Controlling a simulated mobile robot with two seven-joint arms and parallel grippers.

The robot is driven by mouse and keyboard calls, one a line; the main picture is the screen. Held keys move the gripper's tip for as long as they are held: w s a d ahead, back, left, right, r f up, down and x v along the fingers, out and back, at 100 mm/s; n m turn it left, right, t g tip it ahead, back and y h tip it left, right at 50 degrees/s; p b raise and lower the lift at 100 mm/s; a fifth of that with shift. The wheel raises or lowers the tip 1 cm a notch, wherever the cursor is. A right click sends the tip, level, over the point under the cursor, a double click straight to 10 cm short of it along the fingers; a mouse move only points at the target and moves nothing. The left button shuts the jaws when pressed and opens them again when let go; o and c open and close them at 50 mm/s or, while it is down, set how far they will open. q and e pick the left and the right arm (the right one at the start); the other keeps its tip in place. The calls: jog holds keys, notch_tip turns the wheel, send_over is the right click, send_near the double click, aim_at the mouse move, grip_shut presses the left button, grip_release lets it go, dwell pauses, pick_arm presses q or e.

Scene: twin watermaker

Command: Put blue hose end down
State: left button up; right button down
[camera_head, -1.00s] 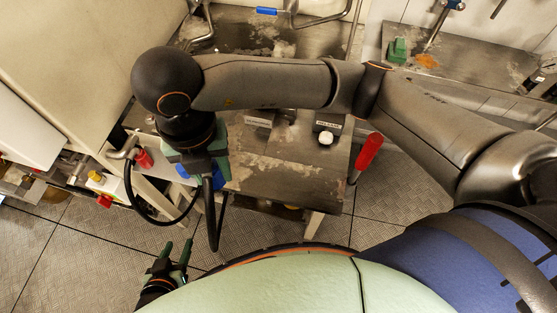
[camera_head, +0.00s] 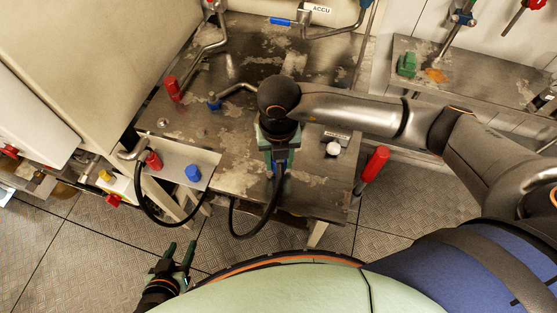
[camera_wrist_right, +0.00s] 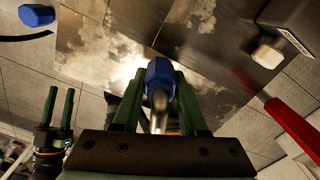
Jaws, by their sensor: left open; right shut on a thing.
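The blue hose end (camera_wrist_right: 160,75) is a blue hexagonal fitting with a metal stem, seen between the green fingers of my right gripper (camera_wrist_right: 158,95) in the wrist view. In the head view my right gripper (camera_head: 275,165) is shut on it above the front part of the metal bench (camera_head: 225,160). A black hose (camera_head: 240,232) hangs from it in a loop past the bench's front edge. The gripper mostly hides the fitting there. My left gripper (camera_head: 180,257) is open and empty, low at the left, over the floor.
A blue cap (camera_head: 193,173) and a red fitting (camera_head: 153,160) with another black hose sit on the white panel at left. A blue-ended pipe (camera_head: 214,102) stands behind. A white knob (camera_head: 333,148) and red handle (camera_head: 371,165) are right of the gripper.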

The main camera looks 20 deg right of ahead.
jog(key=shift+f, duration=0.7)
jog(key=shift+f, duration=0.2)
jog(key=shift+c, duration=2.2)
grip_release()
jog(key=shift+r, duration=0.1)
notch_tip(320, 180, up, 12)
jog(key=shift+r, duration=0.15)
